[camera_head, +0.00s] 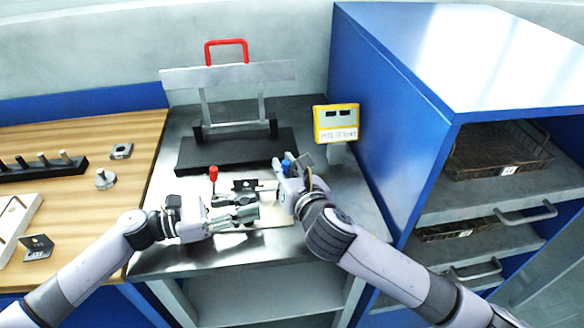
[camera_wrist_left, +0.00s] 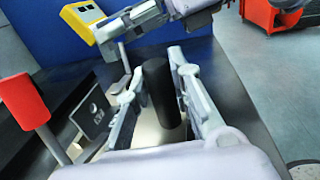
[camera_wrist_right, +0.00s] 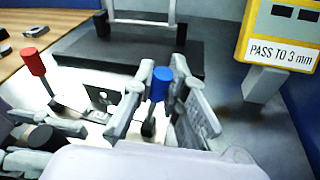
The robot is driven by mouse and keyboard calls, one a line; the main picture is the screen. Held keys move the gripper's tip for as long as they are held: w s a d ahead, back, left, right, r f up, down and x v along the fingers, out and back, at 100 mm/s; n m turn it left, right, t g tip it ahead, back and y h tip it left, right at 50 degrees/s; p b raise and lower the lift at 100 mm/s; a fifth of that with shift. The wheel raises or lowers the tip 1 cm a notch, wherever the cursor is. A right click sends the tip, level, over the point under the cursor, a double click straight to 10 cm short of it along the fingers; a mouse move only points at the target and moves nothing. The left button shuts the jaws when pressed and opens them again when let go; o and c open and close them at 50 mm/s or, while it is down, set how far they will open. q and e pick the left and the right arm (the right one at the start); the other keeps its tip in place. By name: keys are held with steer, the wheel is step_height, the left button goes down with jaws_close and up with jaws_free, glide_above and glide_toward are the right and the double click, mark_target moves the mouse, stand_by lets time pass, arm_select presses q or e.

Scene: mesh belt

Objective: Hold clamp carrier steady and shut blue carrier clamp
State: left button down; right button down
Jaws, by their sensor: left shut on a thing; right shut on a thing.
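The clamp carrier (camera_head: 277,214) is a pale plate lying on the steel bench, partly hidden by my grippers. My left gripper (camera_head: 248,208) is shut on its upright black grip (camera_wrist_left: 160,92), which stands between the fingers in the left wrist view. The blue carrier clamp (camera_head: 286,165) is at the carrier's right side; its blue-tipped lever (camera_wrist_right: 160,84) stands upright in the right wrist view. My right gripper (camera_head: 281,182) is shut on that lever, with a finger on each side. A red clamp (camera_head: 213,173) stands upright at the carrier's left side.
A dark platform with a red-handled press (camera_head: 227,75) stands behind the carrier. A yellow gauge (camera_head: 336,123) is at back right, close to my right gripper. A blue cabinet (camera_head: 385,120) bounds the right; a wooden bench (camera_head: 95,140) with small parts is left.

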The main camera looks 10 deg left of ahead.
steer(key=shift+s+a+n+h, duration=0.25)
steer(key=shift+a+n+h, duration=0.25)
steer(key=shift+a+n, duration=0.55)
steer(key=shift+s+a+f+n+h, duration=0.1)
steer(key=shift+s+a+n+h, duration=0.15)
steer(key=shift+n, duration=0.4)
steer(key=shift+w, duration=0.1)
steer(key=c, duration=1.6)
jaws_free()
steer(key=v, duration=1.2)
steer(key=shift+r, duration=0.25)
